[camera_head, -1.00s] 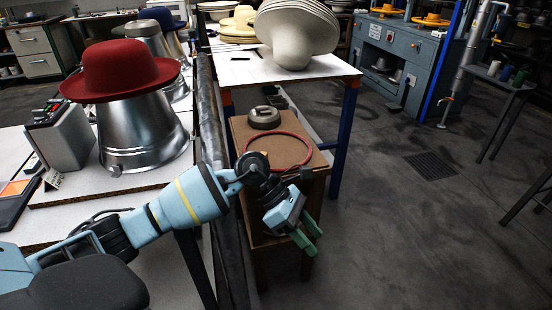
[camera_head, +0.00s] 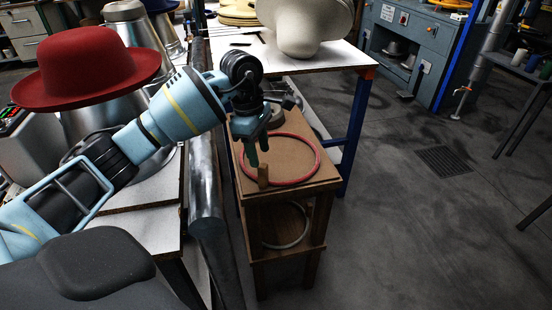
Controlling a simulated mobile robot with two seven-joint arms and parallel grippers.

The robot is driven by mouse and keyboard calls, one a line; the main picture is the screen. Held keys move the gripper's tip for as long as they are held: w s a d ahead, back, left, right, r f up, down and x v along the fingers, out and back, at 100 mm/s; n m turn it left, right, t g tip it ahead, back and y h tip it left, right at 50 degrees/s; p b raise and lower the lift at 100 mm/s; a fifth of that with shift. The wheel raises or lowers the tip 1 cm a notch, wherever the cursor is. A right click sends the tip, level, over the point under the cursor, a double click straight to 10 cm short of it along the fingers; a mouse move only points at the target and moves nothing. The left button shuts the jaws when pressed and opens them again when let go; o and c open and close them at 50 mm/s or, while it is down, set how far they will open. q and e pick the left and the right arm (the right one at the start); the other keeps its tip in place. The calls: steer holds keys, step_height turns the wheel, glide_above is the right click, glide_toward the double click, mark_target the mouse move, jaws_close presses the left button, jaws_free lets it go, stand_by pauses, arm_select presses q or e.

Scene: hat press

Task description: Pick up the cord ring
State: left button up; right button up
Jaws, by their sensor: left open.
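The cord ring (camera_head: 318,161) is a thin red hoop lying flat on the brown top of a small wooden stand (camera_head: 326,178). My left gripper (camera_head: 259,151) points down at the left part of the hoop, with its dark green fingers open. It looks to be above the stand top and holds nothing. The gripper hides part of the hoop's left side, and I cannot tell whether the fingers touch it. My right gripper is not in view.
A dark round object (camera_head: 275,118) sits behind. A pale ring (camera_head: 302,232) is on the lower shelf. A red hat (camera_head: 88,65) rests on a metal form at left.

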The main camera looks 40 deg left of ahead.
mark_target(262, 165)
arm_select(q)
steer(key=shift+w+d+f, duration=0.1)
steer(key=shift+d+f, duration=0.1)
steer(key=shift+f, duration=1.1)
steer(key=shift+d+f, duration=0.15)
steer(key=shift+f, duration=1.1)
steer(key=shift+w+d+f, duration=0.1)
steer(key=shift+d+f, duration=0.1)
steer(key=shift+f, duration=1.1)
jaws_close()
